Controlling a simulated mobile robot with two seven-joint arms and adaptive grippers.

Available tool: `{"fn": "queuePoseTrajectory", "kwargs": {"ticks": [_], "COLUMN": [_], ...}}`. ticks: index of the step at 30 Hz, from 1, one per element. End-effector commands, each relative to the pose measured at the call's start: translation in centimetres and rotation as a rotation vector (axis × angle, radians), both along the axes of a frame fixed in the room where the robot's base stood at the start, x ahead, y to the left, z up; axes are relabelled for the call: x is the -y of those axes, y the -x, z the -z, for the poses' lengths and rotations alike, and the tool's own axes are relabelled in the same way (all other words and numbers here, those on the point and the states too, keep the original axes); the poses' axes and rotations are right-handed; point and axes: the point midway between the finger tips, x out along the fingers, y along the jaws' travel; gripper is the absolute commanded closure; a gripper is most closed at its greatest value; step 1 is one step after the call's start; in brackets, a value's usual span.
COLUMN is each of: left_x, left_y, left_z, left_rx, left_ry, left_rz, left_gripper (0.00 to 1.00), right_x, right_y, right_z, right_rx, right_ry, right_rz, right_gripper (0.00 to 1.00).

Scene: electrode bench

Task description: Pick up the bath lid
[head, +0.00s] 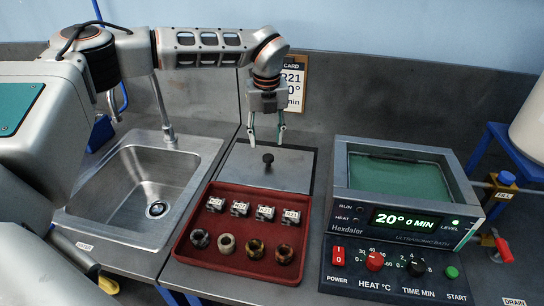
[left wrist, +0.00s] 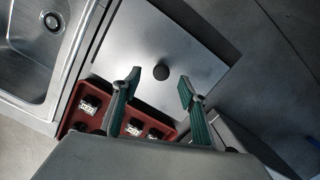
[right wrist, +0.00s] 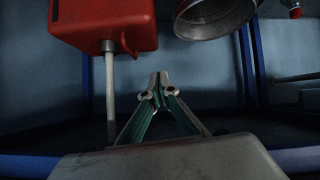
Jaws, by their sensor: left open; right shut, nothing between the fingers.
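The bath lid (head: 290,169) is a flat grey metal plate with a small black knob (head: 268,158) in its middle. It lies on the bench behind the red tray. In the left wrist view the lid (left wrist: 190,60) shows with its knob (left wrist: 161,72) just beyond and between the fingertips. My left gripper (head: 266,136) is open, pointing down above the lid, apart from the knob; it also shows in the left wrist view (left wrist: 160,82). My right gripper (right wrist: 159,82) is shut and empty in the right wrist view, and is not seen in the head view.
A red tray (head: 188,252) with several labelled blocks and rings lies in front of the lid. A sink (head: 95,215) is at left. The open ultrasonic bath (head: 342,190) with its control panel stands at right. A card (head: 300,75) stands behind the gripper.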

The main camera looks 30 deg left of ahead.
Motion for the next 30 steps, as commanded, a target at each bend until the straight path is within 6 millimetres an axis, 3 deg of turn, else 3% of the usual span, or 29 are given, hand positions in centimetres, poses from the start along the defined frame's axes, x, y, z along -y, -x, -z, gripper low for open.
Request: {"fn": "queuePoseTrajectory", "kwargs": {"ticks": [11, 19, 29, 30], "left_x": [0.1, 0.4, 0.4, 0.4], "left_y": [-0.2, -0.4, -0.5, -0.5], "left_z": [3.4, 7.0, 7.8, 7.8], "left_rx": [-0.003, -0.001, 0.000, 0.000], "left_ry": [-0.001, 0.000, 0.000, 0.000], "left_rz": [0.001, 0.000, 0.000, 0.000], "left_gripper": [0.57, 0.57, 0.57, 0.65], "right_x": [0.1, 1.2, 1.3, 1.3], "right_y": [0.9, 1.0, 0.9, 0.9], "right_z": [0.1, 0.3, 0.3, 0.3], "right_rx": [-0.018, -0.034, -0.034, -0.035], "right_ry": [0.004, 0.021, 0.021, 0.019], "right_rz": [-0.002, 0.012, 0.018, 0.018], "right_gripper": [1.00, 1.00, 1.00, 1.00]}}
